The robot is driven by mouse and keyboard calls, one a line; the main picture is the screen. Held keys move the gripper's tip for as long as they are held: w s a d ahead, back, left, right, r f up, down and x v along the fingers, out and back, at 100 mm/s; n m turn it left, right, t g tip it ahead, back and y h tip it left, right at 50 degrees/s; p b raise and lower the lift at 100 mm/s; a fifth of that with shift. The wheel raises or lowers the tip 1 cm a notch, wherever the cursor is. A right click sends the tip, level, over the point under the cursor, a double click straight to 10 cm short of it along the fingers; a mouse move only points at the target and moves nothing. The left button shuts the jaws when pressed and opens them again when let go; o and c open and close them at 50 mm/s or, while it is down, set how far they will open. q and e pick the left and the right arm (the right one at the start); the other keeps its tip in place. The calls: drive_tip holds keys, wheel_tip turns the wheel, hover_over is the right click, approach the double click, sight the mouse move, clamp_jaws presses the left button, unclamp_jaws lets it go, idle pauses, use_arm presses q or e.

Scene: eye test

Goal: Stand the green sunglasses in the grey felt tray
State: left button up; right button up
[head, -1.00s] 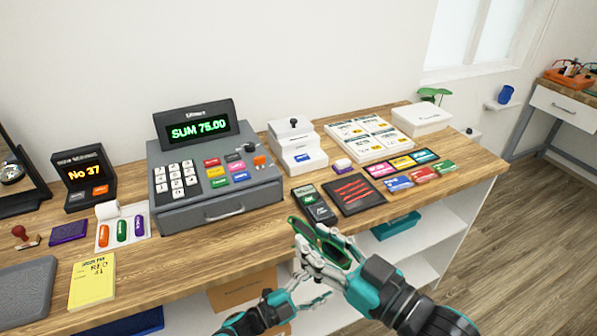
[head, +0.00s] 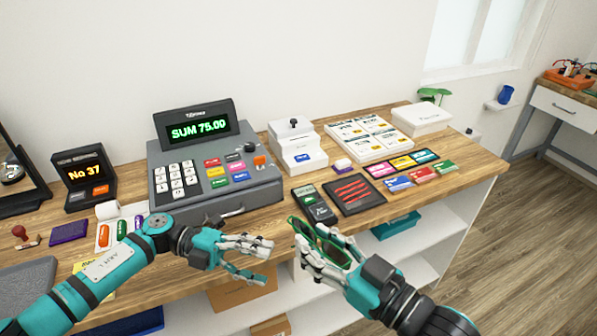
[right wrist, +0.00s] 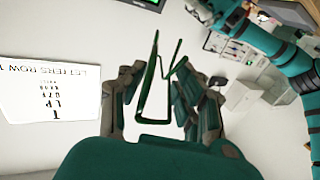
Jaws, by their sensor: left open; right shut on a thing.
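The green sunglasses (head: 338,254) are in my right gripper (head: 316,250), in front of the counter's front edge in the head view. In the right wrist view their thin green frame (right wrist: 153,121) sits between the fingers, which partly hide it in the head view. My left gripper (head: 267,262) is open and empty, just left of the right gripper and apart from the sunglasses. A flat grey tray (head: 22,277) lies at the counter's left end, far from both grippers. My left arm and the picture edge hide part of it.
A cash register (head: 215,165) stands at the back of the wooden counter. A black tray with red lines (head: 355,193) and a dark card terminal (head: 316,205) lie near the right gripper. A stamp (head: 21,236) and purple pad (head: 69,232) lie behind the grey tray.

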use_arm(q)
drive_tip(key=a+r+y, duration=0.1)
drive_tip(key=a+r, duration=0.2)
drive_tip(key=a, duration=0.2)
use_arm(e)
drive_tip(key=shift+d, duration=0.1)
drive_tip(key=shift+a, duration=0.2)
drive_tip(key=shift+d, duration=0.1)
use_arm(q)
wheel_tip(320, 180, up, 19)
drive_tip(key=m+t+y, duration=0.5)
drive_tip(key=m+y, duration=1)
drive_tip(key=m, duration=1.3)
hover_over(299, 224)
use_arm(e)
drive_tip(key=shift+d, duration=0.1)
use_arm(q)
drive_tip(key=shift+s, duration=0.1)
wheel_tip(299, 224, down, 11)
drive_tip(key=shift+f, duration=0.2)
